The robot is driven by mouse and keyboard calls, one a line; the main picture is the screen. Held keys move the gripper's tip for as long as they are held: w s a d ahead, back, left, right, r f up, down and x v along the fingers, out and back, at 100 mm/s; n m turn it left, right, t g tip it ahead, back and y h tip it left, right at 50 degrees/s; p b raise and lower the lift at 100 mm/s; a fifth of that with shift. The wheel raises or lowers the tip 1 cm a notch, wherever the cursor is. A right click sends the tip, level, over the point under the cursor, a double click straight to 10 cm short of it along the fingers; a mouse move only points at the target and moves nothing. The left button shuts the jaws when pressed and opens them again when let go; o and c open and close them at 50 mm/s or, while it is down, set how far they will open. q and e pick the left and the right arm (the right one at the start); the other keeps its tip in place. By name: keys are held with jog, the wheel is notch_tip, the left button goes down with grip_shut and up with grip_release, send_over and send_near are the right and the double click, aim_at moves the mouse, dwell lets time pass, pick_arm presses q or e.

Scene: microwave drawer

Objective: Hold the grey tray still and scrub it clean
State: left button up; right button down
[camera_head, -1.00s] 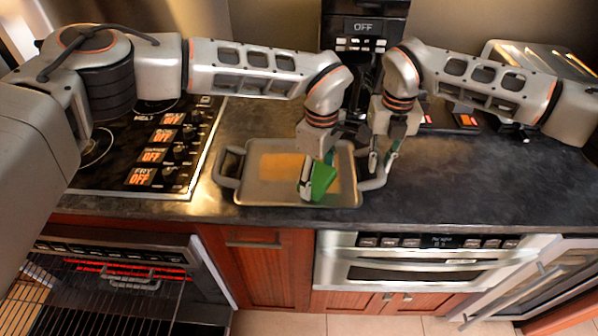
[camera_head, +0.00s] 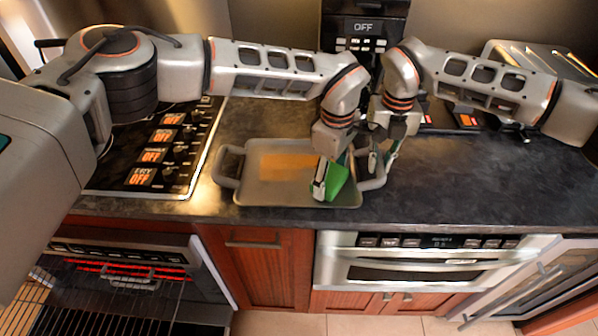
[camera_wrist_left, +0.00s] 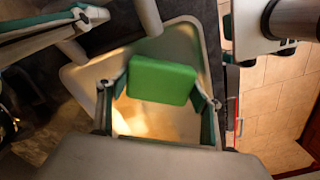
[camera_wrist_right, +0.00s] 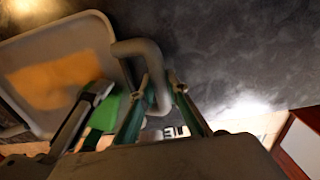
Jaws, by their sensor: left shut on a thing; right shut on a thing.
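The grey tray (camera_head: 255,190) lies on the dark counter with a handle at each end. An orange-brown stain (camera_head: 285,165) covers part of its floor, and it also shows in the right wrist view (camera_wrist_right: 55,80). My left gripper (camera_head: 328,180) is shut on a green sponge (camera_head: 337,181), held at the tray's right side. The sponge fills the jaws in the left wrist view (camera_wrist_left: 162,81). My right gripper (camera_head: 380,165) is shut on the tray's right handle, which passes between the fingers in the right wrist view (camera_wrist_right: 158,85).
A stove (camera_head: 160,160) with several knobs is left of the tray. A black coffee machine (camera_head: 362,40) stands behind my grippers, and a toaster (camera_head: 540,65) is at the back right. The counter (camera_head: 470,185) to the right is clear.

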aim_at(290, 184)
pick_arm(q)
jog(key=shift+a, duration=1.05)
jog(key=shift+a+f, duration=0.2)
jog(key=shift+a, duration=0.8)
jog(key=shift+d, duration=0.1)
jog(key=shift+d+r, duration=0.15)
jog(key=shift+d, duration=0.95)
jog(key=shift+d+r, duration=0.1)
jog(key=shift+d, duration=0.95)
jog(key=shift+a+f, duration=0.2)
jog(key=shift+a, duration=1.1)
jog(key=shift+a+f, duration=0.15)
jog(key=shift+a, duration=1.15)
jog(key=shift+s+a+r, duration=0.1)
jog(key=shift+a, duration=1.05)
jog(key=shift+a+r, duration=0.1)
jog(key=shift+a, duration=1)
jog(key=shift+a, duration=0.1)
